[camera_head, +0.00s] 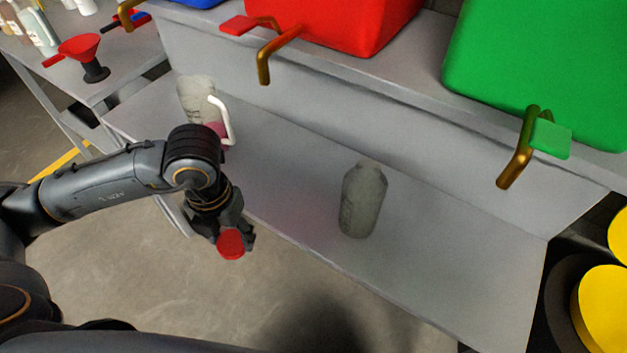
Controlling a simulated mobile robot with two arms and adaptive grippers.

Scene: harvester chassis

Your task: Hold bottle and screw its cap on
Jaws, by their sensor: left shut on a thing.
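A translucent grey-green bottle (362,202) stands on the metal shelf right of the middle. Its top shows no cap. My left gripper (232,238) is shut on a red cap (231,244) and holds it in front of the shelf's front edge, left of the bottle and apart from it. The cap hides part of the fingertips. My right gripper is not in view.
A measuring jug (197,101) with a white handle stands behind my left arm. Red (345,22) and green (540,70) tanks with brass spouts sit on the ledge above. A red funnel (80,48) stands on the left table. The shelf around the bottle is clear.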

